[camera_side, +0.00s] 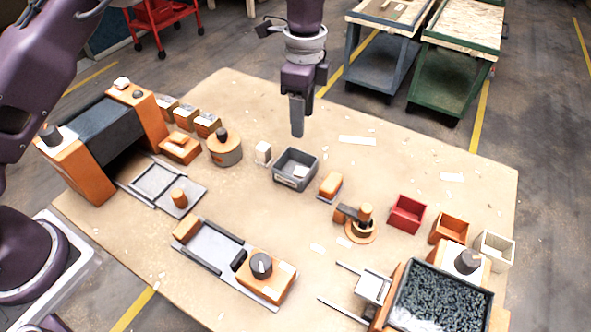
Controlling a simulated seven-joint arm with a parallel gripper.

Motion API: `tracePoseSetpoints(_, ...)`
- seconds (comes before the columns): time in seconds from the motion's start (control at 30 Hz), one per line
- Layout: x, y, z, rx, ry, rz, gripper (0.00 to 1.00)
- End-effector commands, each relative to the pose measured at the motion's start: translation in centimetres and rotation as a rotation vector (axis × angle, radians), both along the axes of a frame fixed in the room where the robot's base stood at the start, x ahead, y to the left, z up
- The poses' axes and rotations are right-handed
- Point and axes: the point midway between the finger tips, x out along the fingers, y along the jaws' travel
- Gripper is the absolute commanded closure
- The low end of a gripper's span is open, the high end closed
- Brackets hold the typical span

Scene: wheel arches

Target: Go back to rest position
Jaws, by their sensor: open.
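My gripper (297,128) hangs upright above the middle back of the table (420,160), fingers pointing down. It is open and nothing shows between its fingers. Its fingertips are a little behind and above a grey bin (295,170), apart from it. The bin holds a small pale piece. A small white block (263,153) stands to the left of the bin.
Orange stations stand around: an arch-like one (93,137) at left, a knobbed one (262,270) at front, a tray of dark bits (440,297) at front right. Red (406,213), orange and white bins sit at right. The back right tabletop is mostly clear.

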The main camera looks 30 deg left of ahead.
Motion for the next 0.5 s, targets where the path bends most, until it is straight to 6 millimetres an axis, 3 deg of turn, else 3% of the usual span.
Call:
tracePoseSetpoints(0.27,-0.1,0.2,0.5,-0.003,-0.006,0.013,0.49)
tracePoseSetpoints(0.37,-1.2,2.0,4.7,-0.026,-0.042,0.125,0.49)
tracePoseSetpoints(0.47,-4.9,5.5,11.3,-0.071,-0.108,0.344,0.49)
tracePoseSetpoints(0.5,-6.9,6.9,13.6,-0.092,-0.136,0.441,0.49)
